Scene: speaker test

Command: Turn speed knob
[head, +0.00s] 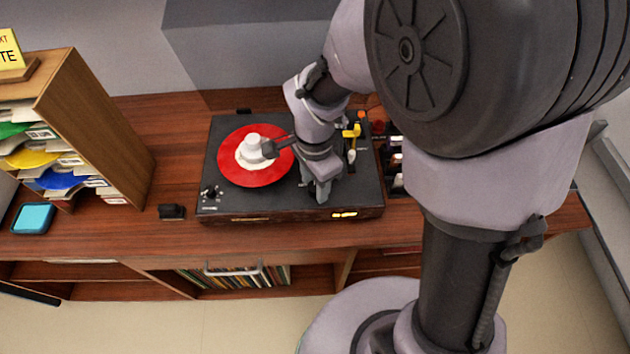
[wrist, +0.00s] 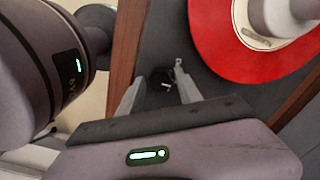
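The turntable (head: 235,205) is a dark deck with wooden sides, carrying a red record (head: 262,177) with a white centre. Small dark and silver controls (head: 210,192) show at its front left corner in the head view. My gripper (head: 319,190) appears over the front right part of the deck, pointing down. In the wrist view its two fingers (wrist: 160,90) are apart, with a small round black knob (wrist: 162,83) in the gap between them and a small silver piece (wrist: 178,64) just beyond. Whether the fingers touch the knob cannot be told.
A yellow lever (head: 352,131) stands at the deck's right. A wooden rack with coloured sleeves (head: 105,120) stands at the left, with a teal box (head: 33,218) in front. A small black object (head: 171,211) lies left of the turntable.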

